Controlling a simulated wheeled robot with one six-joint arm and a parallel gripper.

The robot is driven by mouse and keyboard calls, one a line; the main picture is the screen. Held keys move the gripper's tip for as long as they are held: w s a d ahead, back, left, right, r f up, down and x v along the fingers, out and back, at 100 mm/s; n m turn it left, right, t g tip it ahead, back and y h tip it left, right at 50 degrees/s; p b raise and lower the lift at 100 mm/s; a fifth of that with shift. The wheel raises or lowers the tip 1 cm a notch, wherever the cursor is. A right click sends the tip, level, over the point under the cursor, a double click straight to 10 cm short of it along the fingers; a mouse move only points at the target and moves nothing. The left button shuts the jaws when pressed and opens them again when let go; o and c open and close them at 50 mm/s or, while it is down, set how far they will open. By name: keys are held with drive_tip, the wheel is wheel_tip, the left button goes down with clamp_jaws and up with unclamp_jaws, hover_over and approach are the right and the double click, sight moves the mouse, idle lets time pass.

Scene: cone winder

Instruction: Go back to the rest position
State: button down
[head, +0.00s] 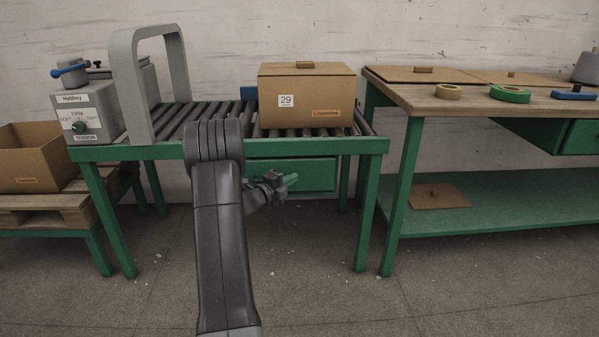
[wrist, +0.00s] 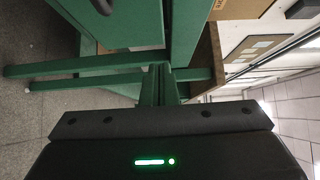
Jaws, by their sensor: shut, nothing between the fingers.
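My gripper (head: 290,179) is in front of the green roller table, below its top rail and near the drawer front. Its fingers are together with nothing between them. In the wrist view the closed fingers (wrist: 159,84) point at the green table frame. My dark arm rises in front of the table and bends down to the gripper. A closed cardboard box (head: 305,98) labelled 29 stands on the rollers, above and apart from my gripper.
The roller table (head: 230,151) has a grey arch (head: 136,90) and a control box (head: 88,112) on its left. An open carton (head: 38,160) sits on a pallet at far left. A wooden bench (head: 440,98) with tape rolls stands right. Floor in front is clear.

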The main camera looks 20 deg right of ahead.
drive_tip(key=shift+v, duration=1.15)
